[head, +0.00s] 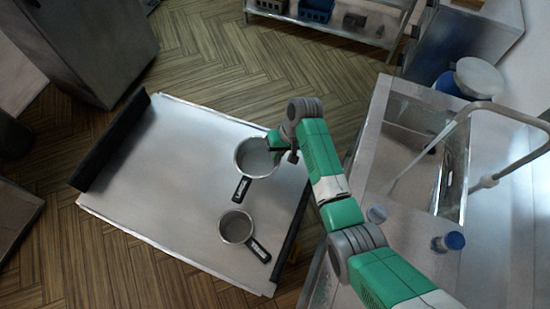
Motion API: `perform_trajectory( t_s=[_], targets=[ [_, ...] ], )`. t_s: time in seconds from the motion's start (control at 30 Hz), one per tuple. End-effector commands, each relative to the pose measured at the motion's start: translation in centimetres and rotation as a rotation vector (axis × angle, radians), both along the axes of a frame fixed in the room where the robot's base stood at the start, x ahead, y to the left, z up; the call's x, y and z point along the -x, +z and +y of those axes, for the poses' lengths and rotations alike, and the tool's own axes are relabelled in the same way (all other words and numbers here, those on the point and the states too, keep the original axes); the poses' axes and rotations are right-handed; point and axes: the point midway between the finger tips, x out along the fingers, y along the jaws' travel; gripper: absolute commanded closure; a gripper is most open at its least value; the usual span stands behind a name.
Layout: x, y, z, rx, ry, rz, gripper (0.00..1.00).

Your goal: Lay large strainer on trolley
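The large strainer (256,160), a round grey pan shape with a dark handle pointing down-left, shows over the upper right part of the trolley (165,170). I cannot tell whether it rests on the top or is just above it. My gripper (277,147) is at its upper right rim, partly hidden by my wrist. Whether the fingers are open or shut on the rim does not show. A smaller strainer (236,226) lies on the trolley below it, its dark handle pointing down-right.
The trolley's left half is bare; dark bars (110,140) edge its left and right ends. A sink (410,155) with a tall tap (490,180) is on the right. A blue-capped container (449,242) stands on that counter. A shelf (330,18) with blue bins is at the back.

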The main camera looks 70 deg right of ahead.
Motion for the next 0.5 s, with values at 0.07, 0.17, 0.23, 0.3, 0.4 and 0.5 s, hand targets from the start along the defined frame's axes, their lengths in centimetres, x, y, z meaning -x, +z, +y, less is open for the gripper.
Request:
perform_trajectory(
  t_s=[0.07, 0.17, 0.23, 0.3, 0.4, 0.5],
  targets=[
    [0.0, -0.1, 0.0, 0.001, 0.0, 0.0, 1.0],
    [0.0, -1.8, 0.0, -0.002, -0.001, 0.001, 1.0],
    [0.0, -3.0, 0.0, -0.002, 0.0, 0.0, 1.0],
    [0.0, -3.8, 0.0, 0.0, 0.0, -0.001, 1.0],
    [0.0, -4.2, 0.0, 0.0, 0.0, -0.001, 1.0],
    [0.0, -4.1, 0.0, 0.0, 0.0, -0.001, 1.0]
  ],
)
